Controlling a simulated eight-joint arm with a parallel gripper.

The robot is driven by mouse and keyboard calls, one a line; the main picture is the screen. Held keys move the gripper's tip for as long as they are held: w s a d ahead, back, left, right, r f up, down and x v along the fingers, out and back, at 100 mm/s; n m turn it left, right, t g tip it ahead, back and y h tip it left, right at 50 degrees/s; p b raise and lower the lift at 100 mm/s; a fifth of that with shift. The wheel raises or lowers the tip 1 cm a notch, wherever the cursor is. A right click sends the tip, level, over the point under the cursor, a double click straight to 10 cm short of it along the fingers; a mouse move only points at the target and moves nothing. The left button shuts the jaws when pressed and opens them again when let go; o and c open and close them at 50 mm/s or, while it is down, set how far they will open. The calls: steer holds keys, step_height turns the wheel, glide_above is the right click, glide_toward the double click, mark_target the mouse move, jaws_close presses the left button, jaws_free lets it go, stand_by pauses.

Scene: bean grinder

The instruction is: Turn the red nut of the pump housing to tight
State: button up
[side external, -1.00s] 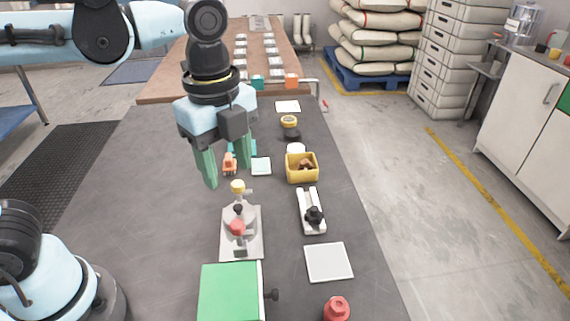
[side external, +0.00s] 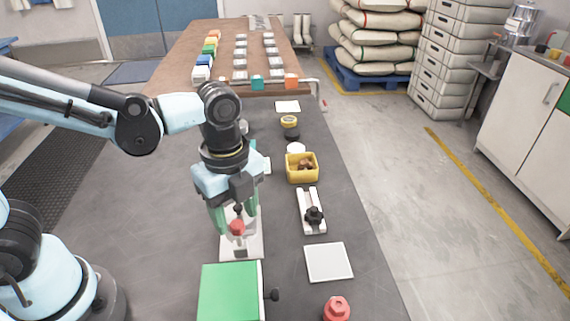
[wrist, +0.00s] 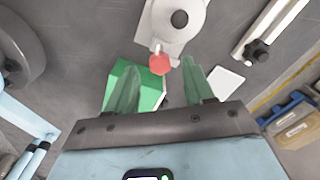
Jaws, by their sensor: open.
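The pump housing (side external: 229,247) is a pale grey body on a light plate in the middle of the dark table. The red nut (side external: 237,227) sits at its near side, below a black knob. The nut also shows in the wrist view (wrist: 160,64), at the edge of the grey housing (wrist: 172,28). My gripper (side external: 236,212) points down over the housing with its green fingers apart and empty. In the wrist view, the fingertips (wrist: 158,72) lie left and right of the nut. I cannot tell whether they touch it. My gripper hides much of the housing in the side view.
A green box (side external: 230,292) stands close in front of the housing. To the right are a white slide with a black knob (side external: 313,214), a yellow bin (side external: 301,168), a white pad (side external: 329,262) and a loose red part (side external: 337,309). Dark table is bare at left.

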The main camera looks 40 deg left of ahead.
steer(key=shift+f, duration=0.85)
jaws_close()
